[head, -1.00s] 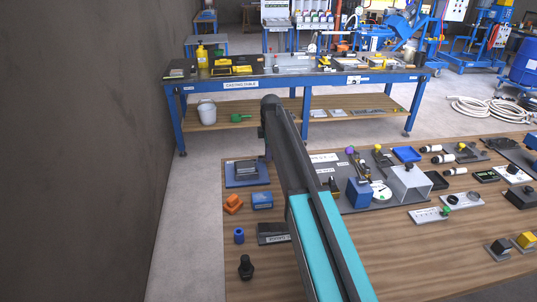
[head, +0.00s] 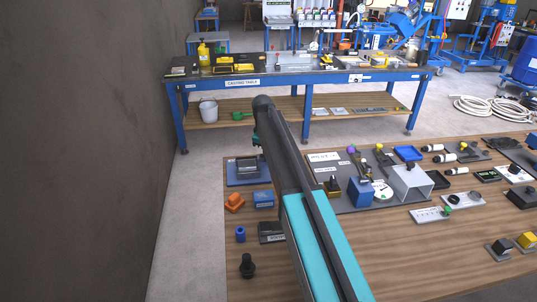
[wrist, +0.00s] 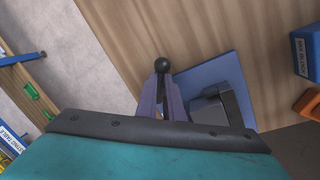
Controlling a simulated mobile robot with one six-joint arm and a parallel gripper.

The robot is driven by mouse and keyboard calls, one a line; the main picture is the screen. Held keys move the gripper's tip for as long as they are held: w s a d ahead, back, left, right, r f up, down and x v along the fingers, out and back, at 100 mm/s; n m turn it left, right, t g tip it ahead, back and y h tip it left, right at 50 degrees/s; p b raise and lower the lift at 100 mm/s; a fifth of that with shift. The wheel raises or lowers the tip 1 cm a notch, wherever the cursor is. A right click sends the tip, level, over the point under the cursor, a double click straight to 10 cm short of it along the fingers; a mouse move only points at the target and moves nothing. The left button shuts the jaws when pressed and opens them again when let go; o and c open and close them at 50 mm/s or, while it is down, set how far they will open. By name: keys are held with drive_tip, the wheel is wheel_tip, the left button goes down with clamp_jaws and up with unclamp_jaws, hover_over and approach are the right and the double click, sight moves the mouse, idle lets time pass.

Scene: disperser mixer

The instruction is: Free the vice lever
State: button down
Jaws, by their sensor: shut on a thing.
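The vice is a grey block (wrist: 218,106) on a blue base plate (wrist: 232,75) in the wrist view. In the head view the vice (head: 248,168) sits at the far left corner of the wooden table, partly hidden by my arm. A lever with a round black knob (wrist: 162,65) shows beside the vice in the wrist view. My gripper (wrist: 162,84) is shut on the lever, with the knob at its fingertips. The lower part of the lever is hidden by the fingers. In the head view my arm hides most of the gripper.
An orange block (head: 235,201), a blue block (head: 263,200), a blue cylinder (head: 240,234) and a black knobbed piece (head: 247,266) stand near the vice. A grey panel with several fixtures lies right of my arm. A blue casting table (head: 290,76) stands behind. The wooden table's front middle is clear.

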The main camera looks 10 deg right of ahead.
drive_tip(key=m, duration=0.2)
drive_tip(key=s+m, duration=0.1)
drive_tip(key=m, duration=0.1)
drive_tip(key=shift+s+a+f+m+g+h, duration=0.2)
drive_tip(key=shift+m+g+h, duration=0.1)
drive_tip(key=shift+g+h, duration=0.1)
drive_tip(key=c, duration=1.7)
unclamp_jaws()
drive_tip(key=shift+c, duration=0.2)
drive_tip(key=shift+a+r, duration=0.1)
drive_tip(key=shift+a, duration=0.05)
drive_tip(key=shift+w+a+r, duration=0.1)
drive_tip(key=shift+r, duration=0.1)
drive_tip(key=shift+a+r, duration=0.1)
drive_tip(key=shift+r, duration=0.4)
wheel_tip(320, 180, up, 12)
drive_tip(key=s+a+b, duration=0.1)
drive_tip(key=a+b, duration=0.1)
drive_tip(key=shift+s+r, duration=0.15)
